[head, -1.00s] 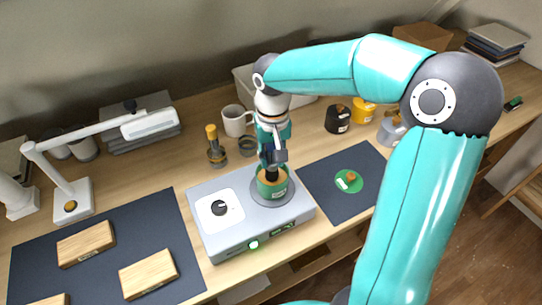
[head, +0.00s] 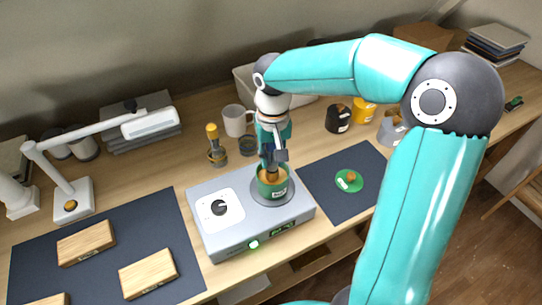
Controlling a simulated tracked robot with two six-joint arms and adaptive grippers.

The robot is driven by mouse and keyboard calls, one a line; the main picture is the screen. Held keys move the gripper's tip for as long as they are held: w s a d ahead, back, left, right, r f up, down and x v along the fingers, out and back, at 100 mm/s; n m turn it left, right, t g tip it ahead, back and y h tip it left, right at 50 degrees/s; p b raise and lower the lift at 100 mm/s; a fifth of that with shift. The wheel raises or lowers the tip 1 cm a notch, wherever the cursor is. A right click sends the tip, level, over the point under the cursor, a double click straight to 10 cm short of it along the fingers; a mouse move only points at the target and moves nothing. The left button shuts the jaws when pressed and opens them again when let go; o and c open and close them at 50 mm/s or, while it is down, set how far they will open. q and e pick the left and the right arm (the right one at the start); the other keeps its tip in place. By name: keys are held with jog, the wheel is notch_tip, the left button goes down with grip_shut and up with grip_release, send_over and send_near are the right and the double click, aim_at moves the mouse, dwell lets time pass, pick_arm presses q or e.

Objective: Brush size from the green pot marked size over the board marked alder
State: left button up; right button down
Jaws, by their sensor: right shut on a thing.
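The green pot (head: 265,190), with a copper-coloured band and a pale label, is at the round plate of the grey heater (head: 240,238). My right gripper (head: 271,166) reaches down from above and is shut on the pot at its rim; its fingertips are partly hidden. A yellow-handled brush (head: 212,134) stands in a small holder behind the heater. Wooden boards (head: 86,241) (head: 148,273) lie on the left dark mat; their labels are too small to read. My left gripper is out of view.
A white mug (head: 236,120) and a dark ring (head: 248,146) stand behind the heater. A black pot (head: 338,118), a yellow pot (head: 363,110) and a grey pot (head: 391,130) stand at the back right. A white lamp (head: 100,135) reaches over the back left. The right mat (head: 335,208) has free room.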

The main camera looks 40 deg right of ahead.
jog(key=shift+r+p, duration=2.8)
jog(key=shift+r, duration=0.7)
jog(key=shift+f, duration=0.1)
